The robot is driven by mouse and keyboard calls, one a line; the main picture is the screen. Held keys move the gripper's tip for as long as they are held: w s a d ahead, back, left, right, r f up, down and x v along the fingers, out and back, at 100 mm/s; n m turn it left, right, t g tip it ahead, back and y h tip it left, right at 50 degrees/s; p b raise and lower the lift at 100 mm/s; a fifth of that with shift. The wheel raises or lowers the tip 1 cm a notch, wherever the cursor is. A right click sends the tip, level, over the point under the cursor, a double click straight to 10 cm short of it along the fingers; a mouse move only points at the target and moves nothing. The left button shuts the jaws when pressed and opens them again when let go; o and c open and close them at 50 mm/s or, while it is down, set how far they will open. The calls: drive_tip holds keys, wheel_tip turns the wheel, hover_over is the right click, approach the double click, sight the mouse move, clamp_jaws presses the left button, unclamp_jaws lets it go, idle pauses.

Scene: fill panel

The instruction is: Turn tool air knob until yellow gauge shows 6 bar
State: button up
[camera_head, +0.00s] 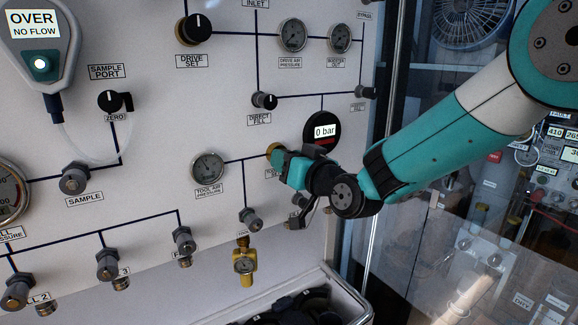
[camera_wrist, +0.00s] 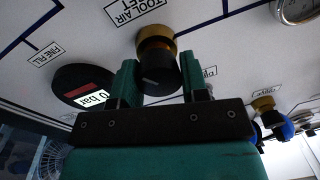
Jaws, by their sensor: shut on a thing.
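The tool air knob (camera_wrist: 157,62), black with a brass collar, sits on the white panel under its "TOOL AIR SET" label in the wrist view. My gripper (camera_wrist: 160,78) is shut on the knob, one teal finger on each side. In the head view the gripper (camera_head: 281,157) hides most of the knob; only a bit of its brass collar (camera_head: 272,149) shows.
A round black display (camera_head: 322,131) reading "0 bar" is just above my gripper. The direct fill knob (camera_head: 264,101) and drive set knob (camera_head: 194,28) are higher up. Several fittings line the lower panel. A bin (camera_head: 345,295) with dark contents stands below.

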drive_tip(key=shift+d, duration=0.1)
drive_tip(key=o, duration=0.9)
drive_tip(key=b+v, duration=0.7)
drive_tip(key=v, duration=1)
drive_tip(key=shift+s+b, duration=0.25)
drive_tip(key=shift+b, duration=0.1)
idle(1.0)
